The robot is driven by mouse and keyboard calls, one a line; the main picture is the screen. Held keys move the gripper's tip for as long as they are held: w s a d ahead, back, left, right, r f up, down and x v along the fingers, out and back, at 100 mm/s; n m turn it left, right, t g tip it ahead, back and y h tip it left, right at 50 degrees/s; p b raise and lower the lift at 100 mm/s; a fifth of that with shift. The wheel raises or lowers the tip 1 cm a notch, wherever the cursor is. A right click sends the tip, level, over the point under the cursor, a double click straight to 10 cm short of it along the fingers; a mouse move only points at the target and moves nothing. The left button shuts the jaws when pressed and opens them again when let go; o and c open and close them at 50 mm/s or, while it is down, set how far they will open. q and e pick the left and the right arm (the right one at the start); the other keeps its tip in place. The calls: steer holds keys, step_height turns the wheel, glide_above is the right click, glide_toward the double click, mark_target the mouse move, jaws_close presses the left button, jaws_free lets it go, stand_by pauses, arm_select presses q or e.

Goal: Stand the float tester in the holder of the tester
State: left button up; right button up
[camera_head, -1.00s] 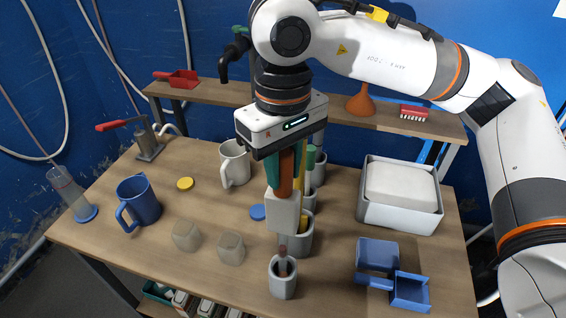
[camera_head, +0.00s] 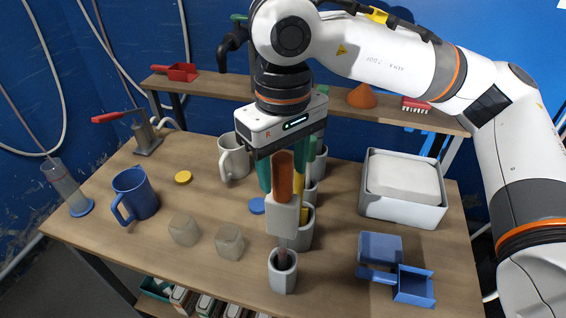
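My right gripper (camera_head: 284,213) points down over the front of the table, its pale grey fingertips shut on the float tester. The tester looks upright. The holder of the tester, a pale grey cup (camera_head: 282,279), stands directly below. The stem's lower end is inside the cup's mouth, and its tip is hidden by the near wall. I cannot tell whether it touches the bottom. My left gripper is not in view.
A white mug (camera_head: 234,158) and a blue mug (camera_head: 135,193) are left. Blue scoops (camera_head: 398,275) and a grey tub (camera_head: 402,205) are right.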

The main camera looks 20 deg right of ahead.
steer(key=shift+r, duration=0.55)
step_height(320, 180, up, 11)
steer(key=shift+f, duration=0.1)
stand_by(0.7)
